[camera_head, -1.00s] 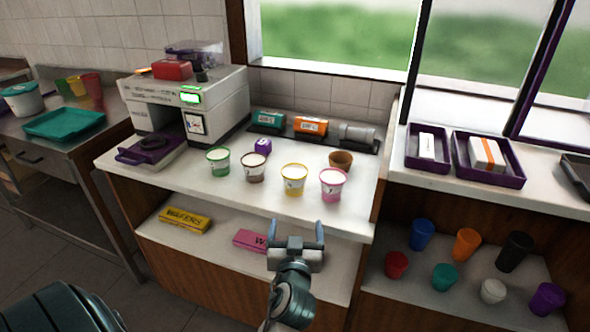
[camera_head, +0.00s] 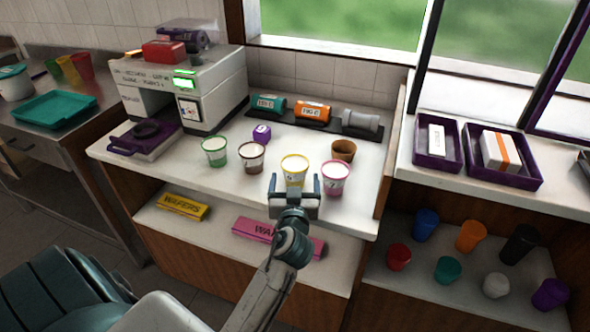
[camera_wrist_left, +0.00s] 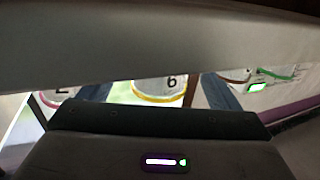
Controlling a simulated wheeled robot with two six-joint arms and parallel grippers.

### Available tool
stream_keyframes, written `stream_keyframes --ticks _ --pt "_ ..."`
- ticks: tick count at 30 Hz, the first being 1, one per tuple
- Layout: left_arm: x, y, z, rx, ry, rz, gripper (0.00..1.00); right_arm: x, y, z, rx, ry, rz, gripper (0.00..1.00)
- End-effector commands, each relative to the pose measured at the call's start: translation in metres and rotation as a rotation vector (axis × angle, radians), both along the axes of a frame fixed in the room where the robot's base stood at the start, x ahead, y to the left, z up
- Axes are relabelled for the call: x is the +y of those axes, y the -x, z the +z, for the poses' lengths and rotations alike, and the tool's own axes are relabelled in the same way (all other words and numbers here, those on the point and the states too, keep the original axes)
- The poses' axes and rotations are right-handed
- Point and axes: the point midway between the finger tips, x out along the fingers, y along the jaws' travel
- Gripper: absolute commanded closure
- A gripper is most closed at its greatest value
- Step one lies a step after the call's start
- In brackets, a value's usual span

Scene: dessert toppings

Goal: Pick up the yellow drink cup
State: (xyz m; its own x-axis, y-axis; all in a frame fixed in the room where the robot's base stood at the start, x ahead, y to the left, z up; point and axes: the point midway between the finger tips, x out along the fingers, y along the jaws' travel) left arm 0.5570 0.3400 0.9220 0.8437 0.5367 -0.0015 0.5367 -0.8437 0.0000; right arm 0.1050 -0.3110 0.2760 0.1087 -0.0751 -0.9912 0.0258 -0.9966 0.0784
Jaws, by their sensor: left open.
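The yellow drink cup (camera_head: 294,168), white with a yellow rim and pale filling, stands upright on the white counter, between a brown-rimmed cup (camera_head: 251,157) and a pink-rimmed cup (camera_head: 334,179). My left gripper (camera_head: 294,185) is open and empty at the counter's front edge, just in front of the yellow cup; its fingers point toward it. The gripper hides the cup's lower part. In the left wrist view, the yellow-rimmed cup (camera_wrist_left: 160,87) shows between the two spread fingers, partly cut off by a pale band. I cannot tell the exact gap. My right gripper is not in view.
A green-rimmed cup (camera_head: 214,152) stands further left and an empty brown cup (camera_head: 343,150) behind. The lower shelf holds a yellow wafers box (camera_head: 183,206) and a pink box (camera_head: 262,233).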

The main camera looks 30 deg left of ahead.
Motion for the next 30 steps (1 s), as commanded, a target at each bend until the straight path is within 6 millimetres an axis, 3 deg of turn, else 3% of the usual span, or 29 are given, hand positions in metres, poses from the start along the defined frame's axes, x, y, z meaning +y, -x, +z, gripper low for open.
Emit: stream_keyframes --ticks 2,7,17,25,30 --pt "0.006 -0.008 0.004 -0.001 -0.004 0.000 0.16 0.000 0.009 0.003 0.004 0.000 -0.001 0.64" --pt "0.019 -0.030 0.003 0.001 -0.003 0.000 0.16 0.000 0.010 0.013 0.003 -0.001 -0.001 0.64" --pt "0.023 -0.036 0.000 0.000 0.000 0.000 0.16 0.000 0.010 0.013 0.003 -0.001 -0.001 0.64" --pt "0.023 -0.036 0.000 0.000 0.000 0.000 0.66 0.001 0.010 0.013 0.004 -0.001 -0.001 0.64" --pt "0.023 -0.036 0.000 -0.001 -0.001 -0.001 0.66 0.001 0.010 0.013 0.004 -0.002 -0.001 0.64"
